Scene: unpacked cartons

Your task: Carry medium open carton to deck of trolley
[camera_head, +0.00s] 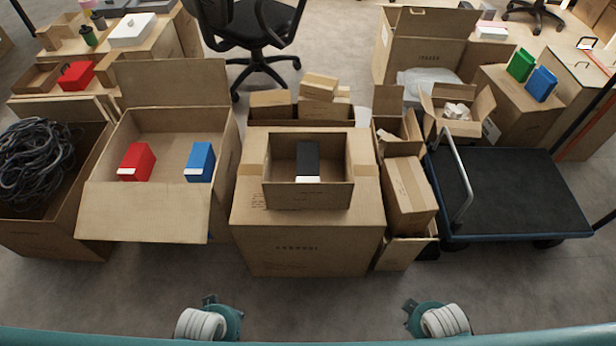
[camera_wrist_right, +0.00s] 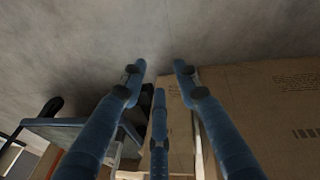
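The medium open carton (camera_head: 308,195) stands upright on a large closed carton in the middle of the head view, with a black and white box (camera_head: 308,160) inside it. The trolley (camera_head: 510,190) is at the right; its dark deck is bare and its grey handle (camera_head: 455,170) rises at the deck's left side. My right gripper (camera_wrist_right: 159,75) shows in the right wrist view with its blue fingers spread, nothing between them. Only parts of my arms show at the bottom edge of the head view; my left gripper cannot be made out there.
The large closed carton (camera_head: 305,245) bears the medium one. An open carton (camera_head: 145,210) with red and blue boxes stands left of it. Narrow cartons (camera_head: 408,195) stand between it and the trolley. A carton side (camera_wrist_right: 265,110) is close to my right gripper. The front floor (camera_head: 320,305) is clear.

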